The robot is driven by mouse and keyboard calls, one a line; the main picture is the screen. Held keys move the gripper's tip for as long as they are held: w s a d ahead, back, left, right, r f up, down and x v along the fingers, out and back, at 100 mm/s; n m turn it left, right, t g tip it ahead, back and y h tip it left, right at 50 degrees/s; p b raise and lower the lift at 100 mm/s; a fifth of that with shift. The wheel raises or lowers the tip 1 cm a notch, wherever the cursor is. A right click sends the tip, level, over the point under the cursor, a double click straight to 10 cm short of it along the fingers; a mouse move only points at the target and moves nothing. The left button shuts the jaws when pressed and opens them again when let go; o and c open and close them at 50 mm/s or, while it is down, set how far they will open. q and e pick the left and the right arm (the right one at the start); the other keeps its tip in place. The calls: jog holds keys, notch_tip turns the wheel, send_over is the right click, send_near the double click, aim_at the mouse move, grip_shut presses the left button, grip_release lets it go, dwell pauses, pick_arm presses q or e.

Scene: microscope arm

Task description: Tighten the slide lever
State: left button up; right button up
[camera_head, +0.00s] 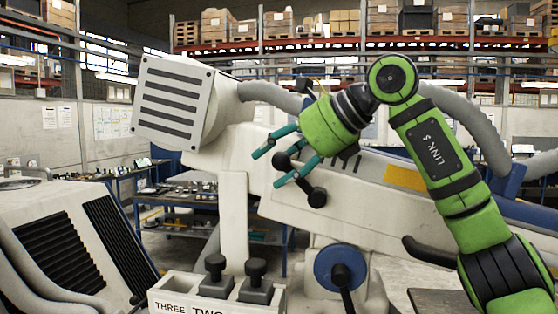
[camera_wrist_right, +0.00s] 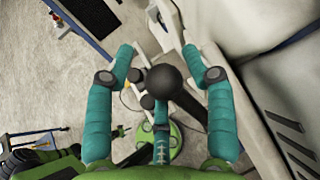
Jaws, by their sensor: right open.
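The slide lever appears to be the black lever with a rounded knob at each end (camera_head: 317,197), on the side of the white microscope arm (camera_head: 250,150). My right gripper (camera_head: 267,170) reaches in from the upper right, with its teal fingers apart on either side of the lever's upper knob. In the right wrist view, the black knob (camera_wrist_right: 165,80) shows between the two open fingers (camera_wrist_right: 159,50). I see a gap to the left finger; contact with the right one I cannot tell. My left gripper is out of view.
A blue disc with a black lever (camera_head: 340,272) sits below. A white box with black knobs, marked THREE and TWO (camera_head: 180,292), stands in front. A black curved handle (camera_head: 428,250) is at the lower right. Blue workbenches (camera_head: 185,195) stand behind.

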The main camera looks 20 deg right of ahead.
jog(key=v, duration=0.8)
dwell(0.4)
